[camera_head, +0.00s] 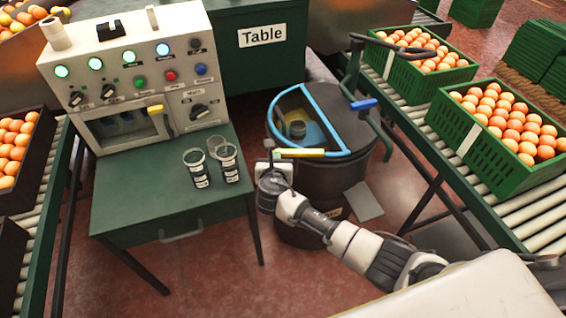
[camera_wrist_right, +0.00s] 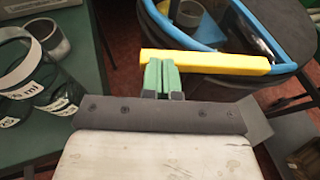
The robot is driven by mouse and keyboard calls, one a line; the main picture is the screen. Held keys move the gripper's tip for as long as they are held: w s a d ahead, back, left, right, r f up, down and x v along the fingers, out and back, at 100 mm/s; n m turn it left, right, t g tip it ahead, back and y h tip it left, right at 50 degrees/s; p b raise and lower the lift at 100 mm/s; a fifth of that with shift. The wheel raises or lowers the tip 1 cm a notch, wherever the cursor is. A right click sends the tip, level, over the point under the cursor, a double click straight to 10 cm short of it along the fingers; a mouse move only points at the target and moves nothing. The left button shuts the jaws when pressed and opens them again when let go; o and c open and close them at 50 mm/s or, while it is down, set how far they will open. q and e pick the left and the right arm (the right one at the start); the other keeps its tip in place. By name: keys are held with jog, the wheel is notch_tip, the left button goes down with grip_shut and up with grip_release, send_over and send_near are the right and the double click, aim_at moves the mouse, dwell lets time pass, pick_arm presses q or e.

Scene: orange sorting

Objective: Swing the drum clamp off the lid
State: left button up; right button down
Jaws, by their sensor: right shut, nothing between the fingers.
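The drum (camera_head: 325,180) stands right of the green table. Its dark round lid (camera_head: 340,115) has a blue-framed clear window (camera_head: 303,122). The yellow clamp bar (camera_head: 303,153) lies roughly level across the front of the lid's rim; it also shows in the right wrist view (camera_wrist_right: 215,63). My right gripper (camera_head: 270,153) is at the bar's left end. In the right wrist view its green fingers (camera_wrist_right: 163,62) are together, with nothing between them, right against or just short of the bar; I cannot tell if they touch. My left gripper is not in view.
Several glass jars (camera_head: 212,165) stand on the table (camera_head: 150,200) left of my right gripper, below a control panel (camera_head: 135,75). A blue-tipped lever (camera_head: 363,104) stands at the drum's right. Crates of oranges (camera_head: 500,125) sit on a roller conveyor at right.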

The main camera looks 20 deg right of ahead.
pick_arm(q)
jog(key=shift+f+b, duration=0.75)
pick_arm(e)
jog(key=shift+w+m+g+h, duration=0.6)
jog(key=shift+m+g+h, duration=0.15)
jog(key=shift+m+h, duration=0.4)
jog(key=shift+w+m+g+h, duration=0.6)
jog(key=shift+m+g+h, duration=0.15)
jog(key=shift+m+h, duration=0.4)
